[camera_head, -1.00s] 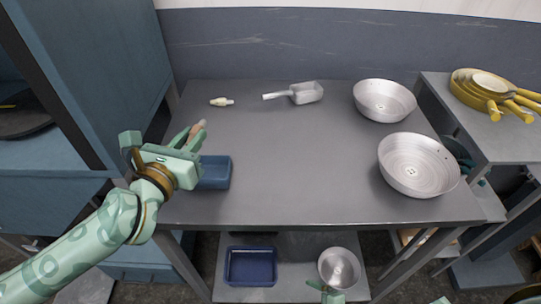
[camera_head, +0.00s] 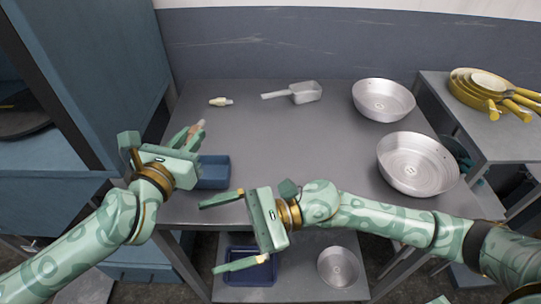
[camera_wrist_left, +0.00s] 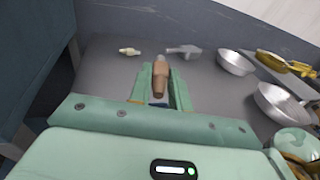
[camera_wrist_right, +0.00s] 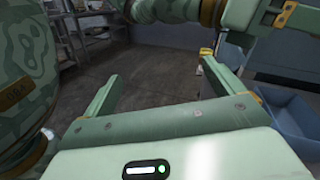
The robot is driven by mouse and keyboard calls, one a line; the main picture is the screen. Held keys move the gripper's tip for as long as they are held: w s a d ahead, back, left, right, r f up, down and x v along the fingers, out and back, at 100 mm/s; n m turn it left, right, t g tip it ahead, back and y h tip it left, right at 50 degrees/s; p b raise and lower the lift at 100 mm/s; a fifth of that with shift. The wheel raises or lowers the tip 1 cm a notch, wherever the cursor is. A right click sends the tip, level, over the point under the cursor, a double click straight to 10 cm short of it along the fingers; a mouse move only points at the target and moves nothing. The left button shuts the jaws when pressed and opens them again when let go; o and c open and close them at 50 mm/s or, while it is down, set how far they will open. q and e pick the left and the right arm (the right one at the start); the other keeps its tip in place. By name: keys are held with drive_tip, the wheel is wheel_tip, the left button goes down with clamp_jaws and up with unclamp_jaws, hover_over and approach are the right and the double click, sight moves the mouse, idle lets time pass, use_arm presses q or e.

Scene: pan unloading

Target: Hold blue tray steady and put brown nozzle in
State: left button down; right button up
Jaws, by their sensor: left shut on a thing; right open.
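The brown nozzle (camera_wrist_left: 161,78) is between the fingers of my left gripper (camera_wrist_left: 160,90), which is shut on it. In the head view my left gripper (camera_head: 190,135) holds the nozzle (camera_head: 196,129) beside and above the blue tray (camera_head: 214,172). The tray lies near the table's front left edge, partly hidden by the left gripper. My right gripper (camera_head: 222,232) is open and empty at the table's front edge, right of and below the tray, its fingers pointing left. The right wrist view shows a blue tray (camera_wrist_right: 290,120) at its right edge.
A cream nozzle (camera_head: 220,101) and a metal scoop (camera_head: 293,93) lie at the back. Two metal pans (camera_head: 384,99) (camera_head: 417,164) stand at the right. A dark blue tray (camera_head: 236,276) and a metal bowl (camera_head: 338,267) are on the lower shelf. The table's middle is clear.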

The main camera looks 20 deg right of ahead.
sight(229, 169)
use_arm(q)
drive_tip(key=shift+d, duration=0.1)
use_arm(e)
drive_tip(key=w+d+m, duration=0.1)
drive_tip(key=w+d, duration=0.1)
drive_tip(key=w+d+f+m+t+h, duration=0.1)
drive_tip(key=w+d, duration=0.1)
drive_tip(key=w, duration=0.1)
drive_tip(key=w+d+t+h, duration=0.1)
drive_tip(key=w+d, duration=0.1)
drive_tip(key=shift+w+f+m, duration=0.2)
drive_tip(key=shift+f+m, duration=0.1)
drive_tip(key=shift+m, duration=0.1)
drive_tip(key=w+d+m+t+h, duration=0.1)
drive_tip(key=w+d, duration=0.1)
drive_tip(key=w+d+m+h, duration=0.1)
drive_tip(key=w+d, duration=0.2)
drive_tip(key=w+d+m+t+h, duration=0.1)
drive_tip(key=w+d, duration=0.1)
drive_tip(key=shift+w+d+r+m+t, duration=0.2)
drive_tip(key=shift+r+m+t, duration=0.1)
drive_tip(key=shift+m, duration=0.1)
drive_tip(key=shift+w+f, duration=0.1)
drive_tip(key=shift+w, duration=0.1)
drive_tip(key=x, duration=1.1)
drive_tip(key=shift+a+f, duration=0.2)
drive_tip(key=shift+f, duration=0.05)
